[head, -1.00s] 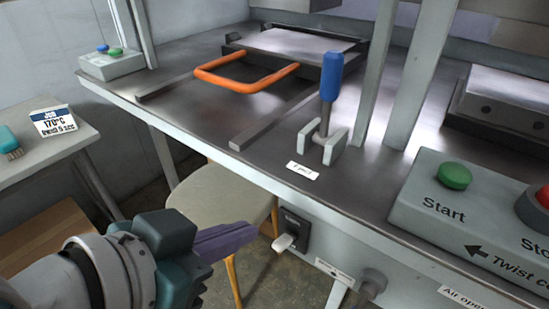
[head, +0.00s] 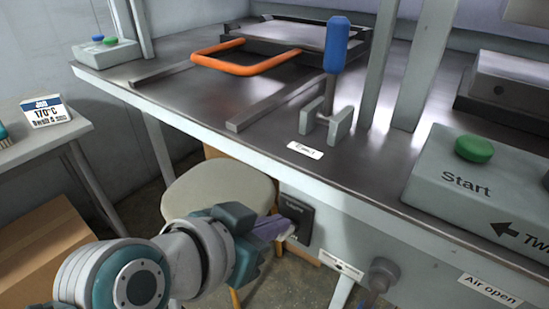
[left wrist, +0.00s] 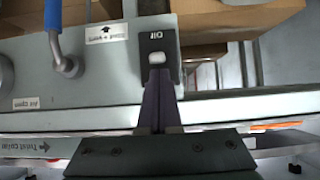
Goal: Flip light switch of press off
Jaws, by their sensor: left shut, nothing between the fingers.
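The press's light switch is a dark plate (head: 297,218) on the front panel under the table edge. In the left wrist view the plate (left wrist: 158,40) has white lettering and a small white lever (left wrist: 157,58). My left gripper (head: 284,228) is shut and empty, its purple fingers pointing at the switch. In the left wrist view the closed fingertips (left wrist: 158,72) are right at the lever; I cannot tell whether they touch. In the head view the fingers mostly hide the lever. My right gripper is not in view.
A stool (head: 215,190) stands below the table, close to my left arm. Above are the blue-handled lever (head: 337,45), the orange handle (head: 245,68) and the green Start button (head: 474,149).

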